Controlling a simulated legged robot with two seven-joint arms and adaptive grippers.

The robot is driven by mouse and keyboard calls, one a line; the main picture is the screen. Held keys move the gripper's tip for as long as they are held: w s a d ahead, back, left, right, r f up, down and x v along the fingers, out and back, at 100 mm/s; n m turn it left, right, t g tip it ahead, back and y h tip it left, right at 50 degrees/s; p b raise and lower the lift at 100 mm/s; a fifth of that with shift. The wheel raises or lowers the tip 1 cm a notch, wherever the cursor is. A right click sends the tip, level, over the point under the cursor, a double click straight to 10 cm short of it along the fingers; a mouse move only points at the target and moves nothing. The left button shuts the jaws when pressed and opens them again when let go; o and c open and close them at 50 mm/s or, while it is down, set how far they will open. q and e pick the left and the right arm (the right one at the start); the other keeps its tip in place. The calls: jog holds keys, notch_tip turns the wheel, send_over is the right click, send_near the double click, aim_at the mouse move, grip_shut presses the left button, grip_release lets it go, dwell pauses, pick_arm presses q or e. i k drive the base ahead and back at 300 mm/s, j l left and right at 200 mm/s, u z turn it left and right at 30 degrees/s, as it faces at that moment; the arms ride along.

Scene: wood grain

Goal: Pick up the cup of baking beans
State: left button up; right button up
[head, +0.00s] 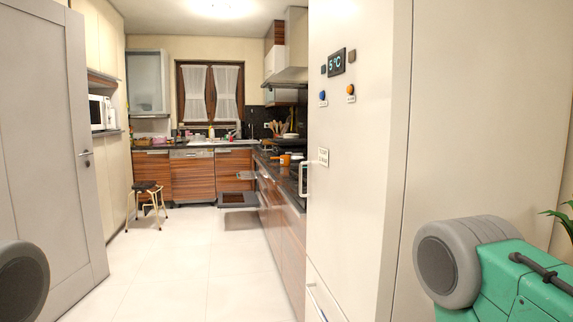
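I cannot make out a cup of baking beans for certain. A small orange item (285,159) stands on the dark counter (291,179) along the right side, too small to identify. Several more small items sit at the back by the window, also too small to tell apart. Only rounded grey and green parts of my own arms show at the lower left and lower right corners. Neither gripper is in view.
A grey door (38,130) stands at the left and a tall fridge (350,180) at the right. Open drawers (238,200) jut into the aisle. A stool (148,190) stands left. The tiled floor (180,262) between is clear.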

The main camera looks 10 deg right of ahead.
aim_at(285, 160)
jog(key=i+u, duration=0.1)
jog(key=u, duration=0.15)
jog(key=i, duration=5.75)
jog(key=i+z, duration=0.15)
jog(key=i, duration=0.4)
jog(key=i+j+z, duration=0.15)
jog(key=i, duration=0.4)
jog(key=i+j+z, duration=0.15)
jog(key=i, duration=0.35)
jog(key=z, duration=2.15)
jog(key=j, duration=0.1)
